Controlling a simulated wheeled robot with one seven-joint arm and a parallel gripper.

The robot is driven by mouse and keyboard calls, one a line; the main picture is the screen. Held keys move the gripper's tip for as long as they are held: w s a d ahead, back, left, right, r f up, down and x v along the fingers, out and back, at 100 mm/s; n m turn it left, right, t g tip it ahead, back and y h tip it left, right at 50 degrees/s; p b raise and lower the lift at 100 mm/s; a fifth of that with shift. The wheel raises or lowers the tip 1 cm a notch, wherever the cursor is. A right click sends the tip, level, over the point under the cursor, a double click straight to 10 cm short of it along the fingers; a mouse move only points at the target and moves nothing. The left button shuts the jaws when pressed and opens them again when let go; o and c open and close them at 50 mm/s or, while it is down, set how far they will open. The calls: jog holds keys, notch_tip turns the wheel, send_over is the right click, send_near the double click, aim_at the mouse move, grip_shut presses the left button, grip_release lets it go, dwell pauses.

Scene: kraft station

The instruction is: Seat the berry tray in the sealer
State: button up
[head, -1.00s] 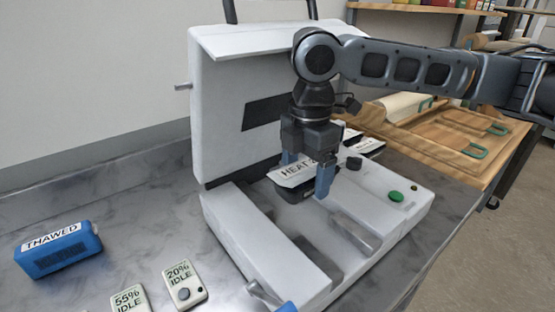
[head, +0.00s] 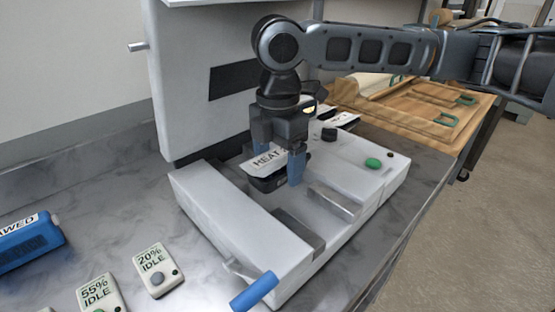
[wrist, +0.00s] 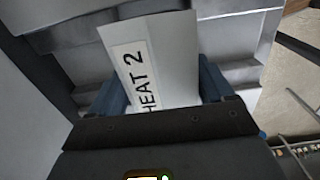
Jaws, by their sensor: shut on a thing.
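My gripper (head: 277,160) is shut on a dark tray (head: 266,183) with a white top that reads HEAT and a partly hidden mark. In the wrist view the top (wrist: 158,62) reads HEAT 2, with a blue finger at each side. No berries show. The tray is over the middle of the white sealer's bed (head: 225,205); I cannot tell whether it touches. The sealer's lid (head: 185,85) stands open at the back, with a dark rectangle on its inner face. The sealer's blue-gripped handle (head: 254,291) is at the front.
A green button (head: 373,163) and a black knob (head: 329,134) are on the sealer's right side. Another white-labelled thing (head: 344,119) lies behind. Wooden boards (head: 415,110) are back right.

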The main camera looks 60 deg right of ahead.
jog(key=shift+f+b, duration=1)
jog(key=shift+f, duration=1)
jog(key=o, duration=1)
jog(key=shift+r, duration=0.1)
jog(key=shift+r+p, duration=4)
jog(key=shift+r, duration=0.45)
